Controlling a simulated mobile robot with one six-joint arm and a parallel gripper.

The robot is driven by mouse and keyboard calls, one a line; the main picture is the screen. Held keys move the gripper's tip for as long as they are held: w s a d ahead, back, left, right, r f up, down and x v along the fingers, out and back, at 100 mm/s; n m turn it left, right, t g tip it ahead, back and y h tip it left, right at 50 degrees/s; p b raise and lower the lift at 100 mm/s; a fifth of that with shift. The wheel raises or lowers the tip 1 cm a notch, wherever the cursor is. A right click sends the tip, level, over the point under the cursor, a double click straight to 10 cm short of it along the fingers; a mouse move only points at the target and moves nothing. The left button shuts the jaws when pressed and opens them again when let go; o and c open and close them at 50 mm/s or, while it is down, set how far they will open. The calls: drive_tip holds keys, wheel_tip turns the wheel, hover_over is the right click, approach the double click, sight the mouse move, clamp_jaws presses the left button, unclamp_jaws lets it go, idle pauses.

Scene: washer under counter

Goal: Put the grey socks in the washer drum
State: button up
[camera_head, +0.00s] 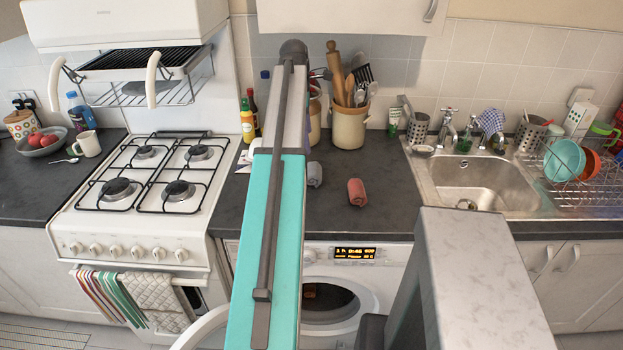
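The grey socks (315,174) are a small rolled bundle on the dark worktop, just right of my teal arm, which may cover part of them. The white washer (390,262) stands under the counter with a lit display. Its drum opening (326,298) shows dark, partly covered by my arm. A pale curved rim (199,328) at lower left looks like the washer door swung open to the left. My arm rises through the middle of the view, and I cannot see my gripper.
Red rolled socks (357,192) lie right of the grey ones. A utensil crock (349,125) and bottles (247,120) stand behind. A gas hob (160,172) is left, a sink (484,184) right. The worktop around the red socks is mostly clear.

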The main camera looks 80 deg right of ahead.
sight(313, 167)
drive_tip(key=shift+s, duration=0.3)
drive_tip(key=shift+f, duration=0.1)
drive_tip(key=shift+s+d+f+p, duration=0.15)
drive_tip(key=shift+f+p, duration=0.2)
drive_tip(key=shift+f, duration=1.05)
drive_tip(key=shift+s+a+f+p, duration=0.1)
drive_tip(key=shift+s+f+p, duration=0.15)
drive_tip(key=shift+f, duration=1.15)
drive_tip(key=shift+s+d+f+p, duration=0.1)
drive_tip(key=shift+f+p, duration=0.3)
drive_tip(key=shift+f, duration=1)
drive_tip(key=shift+f, duration=0.1)
drive_tip(key=shift+s+d+f+p, duration=0.1)
drive_tip(key=shift+f+p, duration=0.3)
drive_tip(key=shift+f, duration=0.15)
drive_tip(key=shift+s+d+f+p, duration=0.1)
drive_tip(key=shift+f+p, duration=0.3)
drive_tip(key=shift+f, duration=0.15)
drive_tip(key=shift+f+p, duration=0.4)
drive_tip(key=shift+f, duration=1)
